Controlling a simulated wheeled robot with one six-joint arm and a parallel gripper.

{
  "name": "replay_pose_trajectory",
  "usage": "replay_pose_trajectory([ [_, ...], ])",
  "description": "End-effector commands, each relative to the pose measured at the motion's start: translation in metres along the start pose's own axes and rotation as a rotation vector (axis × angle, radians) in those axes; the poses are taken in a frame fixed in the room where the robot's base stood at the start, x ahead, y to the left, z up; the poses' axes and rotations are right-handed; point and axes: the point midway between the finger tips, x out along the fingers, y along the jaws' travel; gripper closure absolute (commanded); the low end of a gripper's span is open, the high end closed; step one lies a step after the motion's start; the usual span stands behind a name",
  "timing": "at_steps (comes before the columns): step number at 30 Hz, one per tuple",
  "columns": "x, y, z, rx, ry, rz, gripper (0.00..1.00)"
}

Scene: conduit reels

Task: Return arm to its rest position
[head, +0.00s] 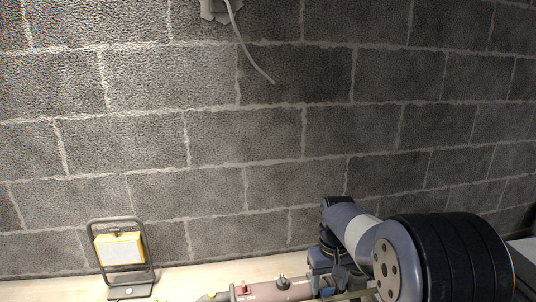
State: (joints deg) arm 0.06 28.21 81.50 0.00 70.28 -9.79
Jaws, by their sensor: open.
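My arm shows at the lower right, with its blue-grey and white link rising at an angle beside a large black ribbed cylinder. My gripper (326,284) hangs at the arm's far end, low over the pale bench top (190,277). It is small and partly hidden by the arm and the lower picture edge. No object shows held in it.
A yellow work light (120,248) in a dark frame stands at the left of the bench. A reddish tool (272,291) lies left of my gripper. A grey block wall (220,140) stands behind, with a loose white cable (247,50) hanging from above.

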Motion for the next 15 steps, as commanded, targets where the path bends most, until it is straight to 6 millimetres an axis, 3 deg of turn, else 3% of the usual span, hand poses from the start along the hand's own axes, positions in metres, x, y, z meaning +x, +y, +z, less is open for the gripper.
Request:
replay_pose_trajectory([
  [4,0.0092,-0.0001,0.0005,-0.001,-0.002,0.0,0.45],
  [15,0.0075,0.0,0.0002,-0.012,0.0,0.0,0.45],
])
